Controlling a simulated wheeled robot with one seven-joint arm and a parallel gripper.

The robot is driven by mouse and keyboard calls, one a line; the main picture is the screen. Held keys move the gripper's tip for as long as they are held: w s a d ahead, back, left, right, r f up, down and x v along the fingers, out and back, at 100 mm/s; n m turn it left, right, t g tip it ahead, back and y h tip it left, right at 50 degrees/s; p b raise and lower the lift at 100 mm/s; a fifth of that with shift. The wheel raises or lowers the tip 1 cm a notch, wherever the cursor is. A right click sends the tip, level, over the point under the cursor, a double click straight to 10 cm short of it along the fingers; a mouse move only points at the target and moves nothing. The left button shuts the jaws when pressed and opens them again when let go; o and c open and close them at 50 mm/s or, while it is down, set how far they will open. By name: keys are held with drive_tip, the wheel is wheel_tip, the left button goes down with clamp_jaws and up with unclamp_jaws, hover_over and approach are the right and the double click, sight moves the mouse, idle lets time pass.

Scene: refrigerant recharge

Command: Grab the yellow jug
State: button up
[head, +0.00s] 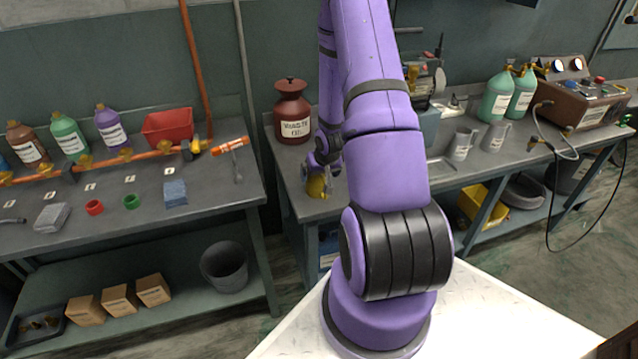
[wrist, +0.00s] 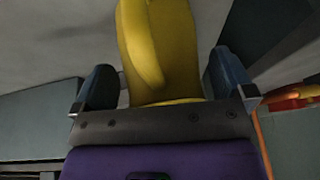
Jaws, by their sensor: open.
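The yellow jug (head: 317,186) stands on the right-hand bench near its left end, partly hidden behind my purple arm in the head view. In the wrist view the yellow jug (wrist: 162,50) fills the upper middle, with a raised ridge running down it. My gripper (wrist: 162,88) is open, with one dark finger on each side of the jug. Gaps show between the jug and both fingers. In the head view my gripper (head: 328,172) is at the jug, its fingers hard to make out. The jug's far parts are cut off or hidden.
A dark red waste oil can (head: 292,112) stands just behind the jug. Grey mugs (head: 462,143) and green bottles (head: 495,97) stand further right on the bench (head: 440,185). A gap separates it from the left bench (head: 225,180), which holds bottles and a red bin (head: 167,126).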

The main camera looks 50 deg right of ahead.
drive_tip(key=shift+f, duration=0.1)
drive_tip(key=c, duration=0.9)
drive_tip(key=shift+w, duration=0.1)
